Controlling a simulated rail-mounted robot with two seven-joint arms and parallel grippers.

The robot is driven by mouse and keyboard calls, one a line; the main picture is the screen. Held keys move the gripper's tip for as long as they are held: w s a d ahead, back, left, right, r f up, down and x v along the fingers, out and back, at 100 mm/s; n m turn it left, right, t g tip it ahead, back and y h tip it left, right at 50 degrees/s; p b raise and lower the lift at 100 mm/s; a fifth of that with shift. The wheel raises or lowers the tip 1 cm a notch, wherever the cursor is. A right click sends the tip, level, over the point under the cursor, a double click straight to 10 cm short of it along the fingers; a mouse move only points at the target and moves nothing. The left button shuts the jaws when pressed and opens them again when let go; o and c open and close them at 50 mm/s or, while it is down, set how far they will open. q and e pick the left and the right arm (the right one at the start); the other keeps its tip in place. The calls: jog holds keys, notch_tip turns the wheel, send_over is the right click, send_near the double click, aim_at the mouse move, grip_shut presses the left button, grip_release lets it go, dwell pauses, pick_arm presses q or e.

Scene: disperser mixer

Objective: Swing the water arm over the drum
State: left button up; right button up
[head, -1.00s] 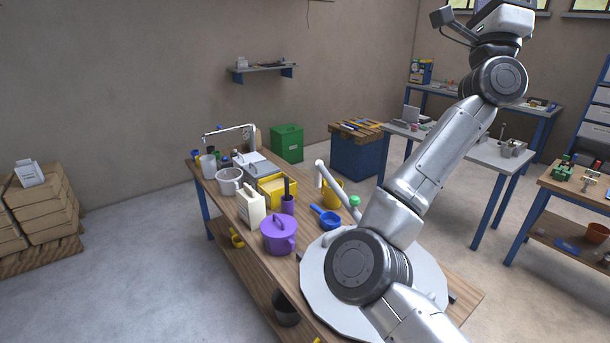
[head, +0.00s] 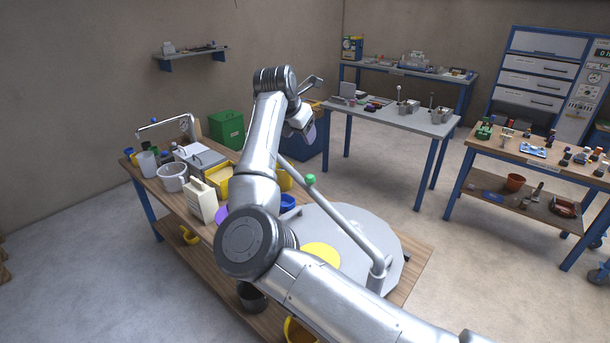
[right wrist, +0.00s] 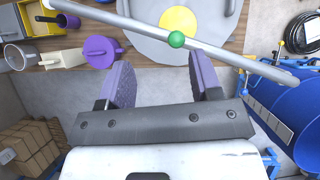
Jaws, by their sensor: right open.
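The water arm (head: 345,222) is a grey pipe with a green knob (head: 310,180), rising from a post at the right of a round grey plate (head: 350,215). In the right wrist view the pipe (right wrist: 235,58) crosses the top, with its green knob (right wrist: 176,39). My right gripper (head: 305,130) is open and empty, with purple pads. In the right wrist view its fingers (right wrist: 163,78) appear just below the pipe, with no contact visible. A blue rounded body (right wrist: 285,112) at the right there may be the drum; I cannot tell. My left gripper is not in view.
The wooden bench (head: 415,262) carries a yellow disc (head: 322,253) on the plate, a white jug (head: 201,200), a white bucket (head: 172,178) and a yellow bin (head: 219,180). A green box (head: 227,130) stands behind. Open floor lies to the right.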

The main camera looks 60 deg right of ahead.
aim_at(310, 175)
jog(key=d+f, duration=0.1)
jog(key=f, duration=0.3)
jog(key=s+d+f+y, duration=0.1)
jog(key=f, duration=0.4)
jog(key=d+f+m+y, duration=0.1)
jog(key=f, duration=0.4)
jog(key=shift+s+g+p, duration=0.3)
jog(key=shift+s+g, duration=0.05)
jog(key=shift+g, duration=0.05)
grip_shut()
